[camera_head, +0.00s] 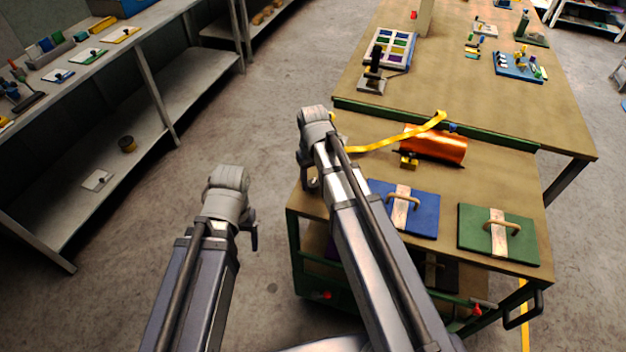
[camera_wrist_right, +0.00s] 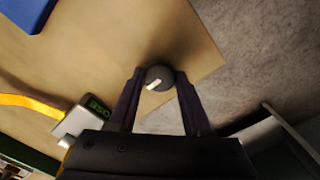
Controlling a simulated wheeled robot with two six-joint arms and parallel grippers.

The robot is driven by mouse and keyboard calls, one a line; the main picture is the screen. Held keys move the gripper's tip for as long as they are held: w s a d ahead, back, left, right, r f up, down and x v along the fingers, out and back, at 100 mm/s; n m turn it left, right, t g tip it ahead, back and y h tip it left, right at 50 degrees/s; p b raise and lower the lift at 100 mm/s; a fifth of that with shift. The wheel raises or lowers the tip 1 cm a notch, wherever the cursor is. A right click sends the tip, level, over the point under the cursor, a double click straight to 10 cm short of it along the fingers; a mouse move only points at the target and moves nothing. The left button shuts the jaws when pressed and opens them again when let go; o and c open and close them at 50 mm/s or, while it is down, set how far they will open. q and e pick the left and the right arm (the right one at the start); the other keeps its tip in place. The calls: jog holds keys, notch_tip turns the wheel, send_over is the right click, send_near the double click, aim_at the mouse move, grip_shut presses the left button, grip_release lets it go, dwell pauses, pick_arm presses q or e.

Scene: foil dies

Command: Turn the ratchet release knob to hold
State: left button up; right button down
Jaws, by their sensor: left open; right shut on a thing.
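The knob (camera_wrist_right: 158,78) is round and dark grey with a white pointer mark. In the right wrist view it sits near a corner of the tan tabletop (camera_wrist_right: 95,45). My right gripper (camera_wrist_right: 160,84) has one finger on each side of the knob and is shut on it. The pointer mark runs toward the lower left in that view. In the head view my right gripper (camera_head: 312,182) is at the left edge of the bench, and the knob is hidden there. My left gripper (camera_head: 253,240) is open and empty over the floor, left of the bench.
A small dark box with green characters (camera_wrist_right: 95,108) and a yellow strap (camera_wrist_right: 30,103) lie near the knob. The bench holds a copper roll (camera_head: 436,143), a blue board (camera_head: 412,215) and a green board (camera_head: 485,245) with handles. A shelf (camera_head: 150,95) stands left.

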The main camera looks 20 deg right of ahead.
aim_at(313, 183)
dwell(0.5)
jog(key=shift+c, duration=1.7)
grip_release()
jog(key=shift+r, duration=0.1)
notch_tip(313, 183, up, 8)
jog(key=p, duration=0.8)
jog(key=shift+f, duration=0.2)
jog(key=s+a+n+h, duration=0.1)
jog(key=s+a, duration=0.9)
jog(key=s, duration=0.4)
jog(key=shift+s+a+n, duration=0.15)
jog(key=shift+a+n, duration=0.05)
jog(key=shift+n, duration=0.1)
